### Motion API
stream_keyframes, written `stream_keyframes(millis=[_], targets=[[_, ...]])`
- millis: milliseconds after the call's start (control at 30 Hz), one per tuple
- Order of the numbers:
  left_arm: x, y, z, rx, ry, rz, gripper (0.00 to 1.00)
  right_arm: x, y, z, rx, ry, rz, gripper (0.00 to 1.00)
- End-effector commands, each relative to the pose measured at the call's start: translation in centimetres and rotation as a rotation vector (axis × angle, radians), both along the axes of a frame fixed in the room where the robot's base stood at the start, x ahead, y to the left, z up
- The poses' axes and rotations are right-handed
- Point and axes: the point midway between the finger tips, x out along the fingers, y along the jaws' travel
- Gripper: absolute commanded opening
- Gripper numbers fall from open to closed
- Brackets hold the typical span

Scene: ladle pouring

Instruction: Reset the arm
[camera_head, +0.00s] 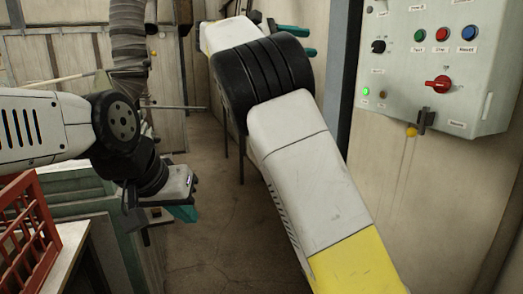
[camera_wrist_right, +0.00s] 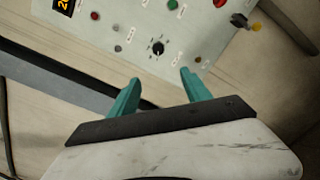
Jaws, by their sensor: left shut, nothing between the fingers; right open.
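My right arm (camera_head: 310,190), white with a yellow section and a black ribbed joint, reaches from the bottom right up toward the back. Its gripper (camera_head: 304,41) is raised at the top, left of the control panel, partly hidden behind the arm. In the right wrist view the right gripper (camera_wrist_right: 160,90) is open, its two teal fingers apart with nothing between them. My left gripper (camera_head: 178,212) hangs low at the left with teal fingers, shut and empty, in front of a greenish cabinet.
A grey control panel (camera_head: 440,105) with coloured buttons and a red switch is on the right wall; it also shows in the right wrist view (camera_wrist_right: 185,40). A red crate (camera_head: 28,235) stands at the lower left. Bare floor (camera_head: 215,235) lies between the arms.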

Motion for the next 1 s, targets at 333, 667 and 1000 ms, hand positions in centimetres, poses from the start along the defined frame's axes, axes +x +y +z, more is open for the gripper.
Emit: stream_keyframes(millis=[333, 667, 1000], targets=[[0.0, 0.0, 0.0, 0.000, 0.000, 0.000, 0.00, 0.5, -3.2, -2.2, 0.095, 0.022, 0.004, 0.56], [0.0, 0.0, 0.0, 0.000, 0.000, 0.000, 0.00, 0.3, -9.1, -7.4, 0.322, 0.047, 0.012, 0.56], [0.0, 0.0, 0.0, 0.000, 0.000, 0.000, 0.00, -5.6, -15.3, -18.6, 0.885, -0.009, -0.006, 0.56]])
